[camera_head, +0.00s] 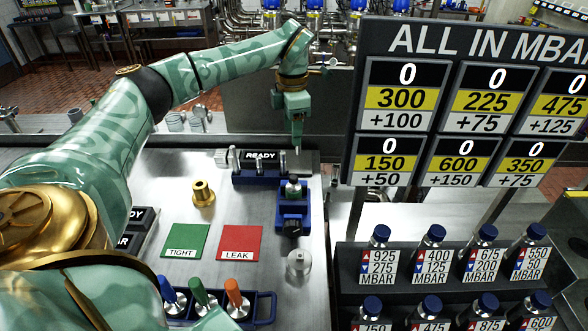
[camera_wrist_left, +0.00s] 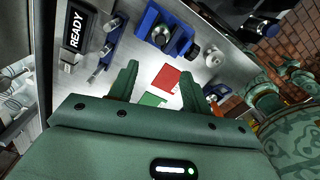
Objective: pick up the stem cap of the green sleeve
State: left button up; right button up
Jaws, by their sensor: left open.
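In the head view, a green-sleeved stem (camera_head: 199,292) stands between a blue-sleeved one (camera_head: 168,289) and an orange-sleeved one (camera_head: 236,293) in a dark blue rack (camera_head: 265,307) at the bottom. I cannot tell which part is its cap. My left gripper (camera_head: 297,148) is high at the back of the bench, above and beside the READY rack, far from the green sleeve. In the left wrist view its two fingers (camera_wrist_left: 161,88) are apart with nothing between them. The green-sleeved stem does not show clearly there. My right gripper is out of view.
A brass fitting (camera_head: 203,194), a green TIGHT mat (camera_head: 186,241) and a red LEAK mat (camera_head: 240,243) lie mid-bench. A blue fixture (camera_head: 292,212) and a steel part (camera_head: 299,263) stand to their right. The READY rack (camera_head: 259,168) holds upright pins. A large gauge board (camera_head: 352,150) rises at right.

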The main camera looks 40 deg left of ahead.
pick_arm(q)
jog(key=b, duration=0.2)
send_over(293, 177)
notch_tip(293, 177, down, 10)
jog(key=shift+w+a+f, duration=0.1)
jog(key=shift+f, duration=0.65)
notch_tip(293, 177, down, 4)
jog(key=shift+r+b, duration=0.1)
jog(key=shift+b, duration=0.3)
jog(key=shift+f, duration=0.3)
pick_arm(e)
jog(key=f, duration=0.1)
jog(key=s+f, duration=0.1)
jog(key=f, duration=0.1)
pick_arm(q)
grip_shut()
